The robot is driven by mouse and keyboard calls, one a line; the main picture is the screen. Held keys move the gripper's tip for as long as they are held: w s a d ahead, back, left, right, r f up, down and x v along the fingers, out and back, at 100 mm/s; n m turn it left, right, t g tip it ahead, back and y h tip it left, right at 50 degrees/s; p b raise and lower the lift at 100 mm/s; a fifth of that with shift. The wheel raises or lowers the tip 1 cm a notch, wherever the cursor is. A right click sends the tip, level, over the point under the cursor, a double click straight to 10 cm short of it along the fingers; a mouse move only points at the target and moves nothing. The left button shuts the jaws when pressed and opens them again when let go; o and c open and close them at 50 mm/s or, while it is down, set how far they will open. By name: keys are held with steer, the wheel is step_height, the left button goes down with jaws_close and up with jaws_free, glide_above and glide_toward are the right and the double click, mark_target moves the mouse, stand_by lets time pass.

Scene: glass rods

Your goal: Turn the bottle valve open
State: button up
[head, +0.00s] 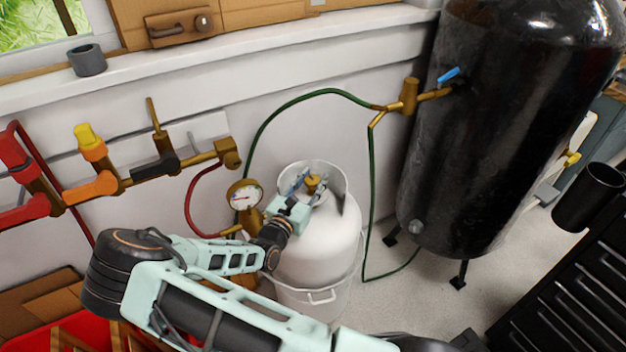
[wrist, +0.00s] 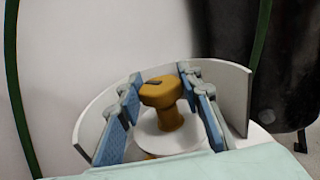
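The brass bottle valve (wrist: 163,94) stands on top of the white gas bottle (head: 318,245), inside its curved white collar (wrist: 238,92). It also shows in the head view (head: 313,185). My gripper (wrist: 162,86) is open. Its two blue-padded fingers reach inside the collar, one on each side of the valve. In the wrist view the right finger leaves a narrow gap to the valve knob; the left fingertip is very close to it, and I cannot tell whether it touches. In the head view my gripper (head: 309,190) partly hides the collar's near side.
A pressure gauge (head: 244,194) and brass fitting stand just left of the bottle. A green hose (head: 262,128) loops behind it towards the big black tank (head: 480,130). Wall valves (head: 95,160) are at left, a black drawer cabinet (head: 575,280) at lower right.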

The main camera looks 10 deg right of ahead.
steer(key=c, duration=0.4)
steer(key=shift+o, duration=0.2)
steer(key=shift+r+n+t+y+p, duration=0.15)
steer(key=shift+n+t+y+p, duration=0.2)
steer(key=shift+p, duration=0.3)
steer(key=shift+y+p, duration=0.25)
steer(key=shift+p, duration=0.3)
steer(key=n+y+p, duration=0.1)
steer(key=p, duration=0.1)
steer(key=n+t+y+p, duration=0.1)
steer(key=p, duration=0.1)
steer(key=shift+d+r+t+y, duration=0.1)
steer(key=shift+r+t+y, duration=0.05)
steer(key=shift+t+y, duration=0.15)
steer(key=n+y+p, duration=0.1)
steer(key=y+p, duration=0.1)
steer(key=p, duration=0.1)
steer(key=shift+n+t, duration=0.35)
steer(key=shift+f+n+y+p, duration=0.25)
steer(key=shift+n+y+p, duration=0.35)
steer(key=shift+y+p, duration=0.4)
steer(key=shift+f+y, duration=0.1)
steer(key=shift+y, duration=0.3)
